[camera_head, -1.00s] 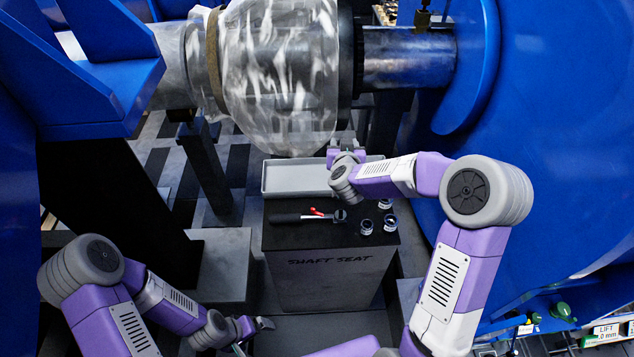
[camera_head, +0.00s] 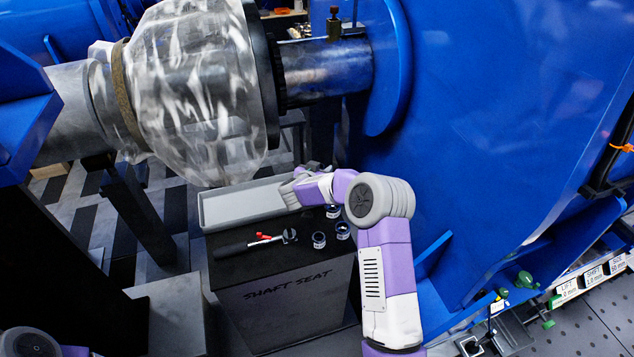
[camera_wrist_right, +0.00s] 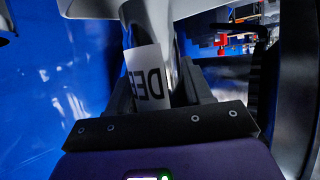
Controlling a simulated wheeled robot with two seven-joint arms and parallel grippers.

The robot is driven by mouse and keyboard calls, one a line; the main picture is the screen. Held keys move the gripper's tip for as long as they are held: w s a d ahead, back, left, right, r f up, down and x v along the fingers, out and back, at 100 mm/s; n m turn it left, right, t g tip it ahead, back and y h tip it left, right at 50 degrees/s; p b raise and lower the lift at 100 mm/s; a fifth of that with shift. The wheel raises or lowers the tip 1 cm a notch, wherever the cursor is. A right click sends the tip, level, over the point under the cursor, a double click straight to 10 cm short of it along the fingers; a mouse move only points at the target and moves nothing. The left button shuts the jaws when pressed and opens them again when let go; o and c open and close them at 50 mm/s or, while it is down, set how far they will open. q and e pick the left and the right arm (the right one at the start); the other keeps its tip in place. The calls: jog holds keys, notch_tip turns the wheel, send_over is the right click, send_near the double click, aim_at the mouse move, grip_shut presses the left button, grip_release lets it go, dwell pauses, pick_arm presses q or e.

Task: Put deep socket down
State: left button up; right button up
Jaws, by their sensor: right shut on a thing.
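My right gripper (camera_head: 314,168) is beyond the back right corner of the grey tray (camera_head: 207,222), its fingers partly hidden behind my wrist. In the right wrist view, my right gripper (camera_wrist_right: 158,88) is shut on the deep socket (camera_wrist_right: 147,84), which has a white label whose visible letters read "DEE". The socket's shape is mostly hidden by the fingers and label. I cannot tell whether it touches any surface. My left gripper is out of view.
A dark block (camera_head: 290,305) marked "SHAFT SEAT" carries the tray, a wrench-like tool (camera_head: 240,247) with red parts and several small ring-like pieces (camera_head: 319,241). A large blue housing (camera_head: 500,130) stands close on the right.

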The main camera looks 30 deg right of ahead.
notch_tip(320, 180, down, 4)
jog(key=shift+r+b, duration=0.1)
jog(key=shift+b, duration=0.6)
jog(key=shift+r, duration=0.1)
jog(key=o, duration=1.3)
jog(key=shift+f, duration=0.25)
jog(key=shift+c, duration=0.2)
jog(key=shift+r, duration=0.1)
jog(key=shift+s+a+r, duration=0.1)
jog(key=shift+r, duration=0.1)
jog(key=p+v, duration=0.4)
jog(key=v, duration=0.7)
jog(key=shift+s+a, duration=0.25)
